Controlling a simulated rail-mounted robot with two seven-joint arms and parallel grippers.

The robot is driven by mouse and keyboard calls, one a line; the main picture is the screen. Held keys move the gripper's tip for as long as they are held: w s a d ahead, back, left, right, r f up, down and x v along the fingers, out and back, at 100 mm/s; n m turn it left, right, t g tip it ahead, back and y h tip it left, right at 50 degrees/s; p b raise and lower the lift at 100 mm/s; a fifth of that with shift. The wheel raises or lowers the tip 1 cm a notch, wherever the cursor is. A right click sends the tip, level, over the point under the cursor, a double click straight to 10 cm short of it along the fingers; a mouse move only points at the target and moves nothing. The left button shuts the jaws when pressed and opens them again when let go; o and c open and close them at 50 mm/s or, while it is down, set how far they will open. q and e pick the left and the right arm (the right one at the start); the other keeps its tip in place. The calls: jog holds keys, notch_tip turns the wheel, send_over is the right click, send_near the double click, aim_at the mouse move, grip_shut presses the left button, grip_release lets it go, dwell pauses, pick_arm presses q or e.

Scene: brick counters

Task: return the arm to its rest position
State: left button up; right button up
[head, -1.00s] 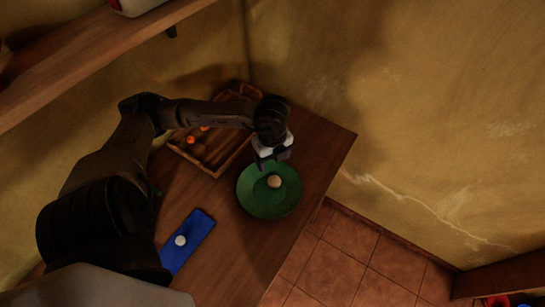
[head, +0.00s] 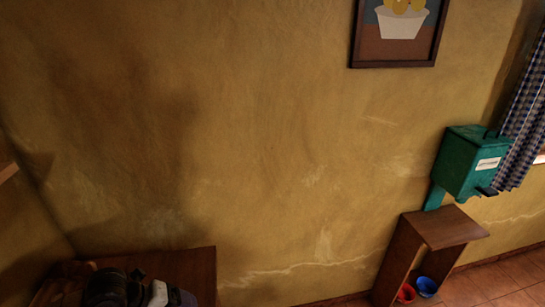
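My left gripper (head: 182,297) shows only in part at the bottom left, in front of the wooden counter (head: 190,265). Its dark wrist, white hand and grey end are in view, cut by the bottom edge. I cannot tell whether its fingers are open or shut, or whether they hold anything. The rest of the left arm is out of view. My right gripper is not in view.
A wooden crate (head: 65,275) stands at the counter's back left corner. A teal box (head: 470,165) hangs at right above an open wooden stand (head: 440,228) with red (head: 406,293) and blue (head: 427,287) containers. A framed picture (head: 397,60) hangs above.

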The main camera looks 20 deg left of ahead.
pick_arm(q)
jog(key=w+d+r+m+t+h, duration=0.1)
jog(key=w+d+r+t+h, duration=0.1)
jog(key=r+t+h, duration=0.35)
jog(key=w+d+r+m+t+h, duration=0.2)
jog(key=d+r+t, duration=0.1)
jog(key=r, duration=0.6)
jog(key=w+a+r+n+t+y, duration=0.2)
jog(key=a+r+n+t+y, duration=0.5)
jog(key=n+t+y, duration=0.4)
jog(key=s+a+f+n+g+y+p, duration=0.2)
jog(key=a+f+n+g+y+p, duration=0.35)
jog(key=f+n+g+y, duration=0.35)
jog(key=s+d+f+n+g+p, duration=0.2)
jog(key=s+f+n+g+p, duration=0.1)
jog(key=s+n+g+p, duration=0.15)
jog(key=s+d+r+n+g+h+p, duration=0.1)
jog(key=s+d+r+g+h+p, duration=0.1)
jog(key=s+d+p, duration=0.6)
jog(key=s+d+r+n+g+h+p, duration=0.1)
jog(key=s+d+r+g+h+p, duration=0.2)
jog(key=s+d+p, duration=0.5)
jog(key=s+g+h+p, duration=0.1)
jog(key=s+g+p, duration=0.1)
jog(key=p, duration=0.3)
jog(key=shift+s+n+h+p, duration=0.35)
jog(key=shift+s+p, duration=0.05)
jog(key=shift+s, duration=0.1)
